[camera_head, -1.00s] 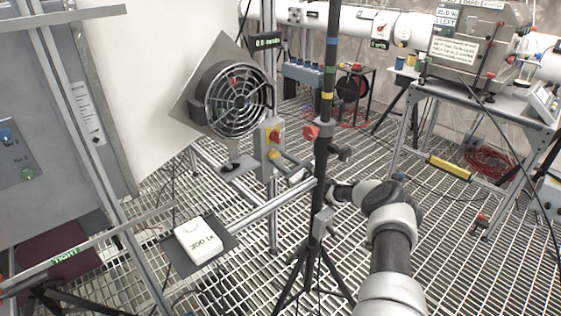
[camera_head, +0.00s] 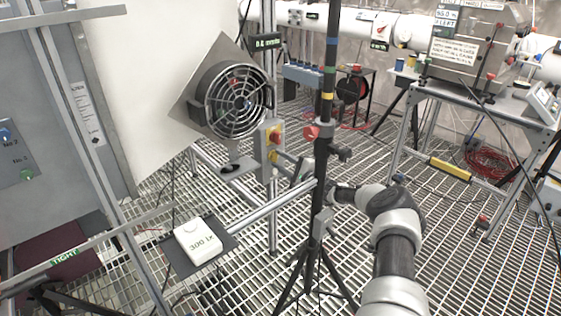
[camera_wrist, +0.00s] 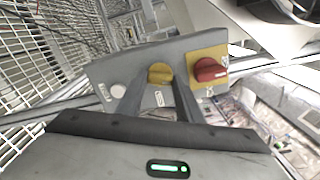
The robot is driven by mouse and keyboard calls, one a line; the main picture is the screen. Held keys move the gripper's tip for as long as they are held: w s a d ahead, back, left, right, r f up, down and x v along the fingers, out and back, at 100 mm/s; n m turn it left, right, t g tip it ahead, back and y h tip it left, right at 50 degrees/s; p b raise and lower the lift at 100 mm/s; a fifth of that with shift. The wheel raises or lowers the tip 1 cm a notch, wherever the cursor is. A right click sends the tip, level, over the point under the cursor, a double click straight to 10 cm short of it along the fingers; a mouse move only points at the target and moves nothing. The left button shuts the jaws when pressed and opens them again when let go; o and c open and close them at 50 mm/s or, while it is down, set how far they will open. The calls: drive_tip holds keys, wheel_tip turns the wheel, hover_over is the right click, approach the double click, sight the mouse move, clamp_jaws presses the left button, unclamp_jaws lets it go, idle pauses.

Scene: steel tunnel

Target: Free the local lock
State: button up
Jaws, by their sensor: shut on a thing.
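A grey control box (camera_head: 267,150) stands upright on the frame beside the fan in the head view. It also shows in the wrist view (camera_wrist: 110,72). It carries a red rotary knob (camera_wrist: 209,70) on a yellow plate, a yellow knob (camera_wrist: 160,73) in the middle and a pale round button (camera_wrist: 118,90) at the left. My gripper (camera_wrist: 159,88) is shut on the yellow knob, with one dark finger on each side of it. The labels under the controls are too small to read. In the head view my gripper is partly hidden behind the black stand pole.
A black tripod pole (camera_head: 323,130) stands close in front of my wrist. The caged fan (camera_head: 235,98) is just above left of the box. A rail (camera_head: 270,205) runs below it. A white meter (camera_head: 197,241) lies on a dark plate at lower left. Open grating lies right.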

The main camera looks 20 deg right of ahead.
drive_tip(key=shift+n, duration=2.2)
drive_tip(key=o, duration=1.1)
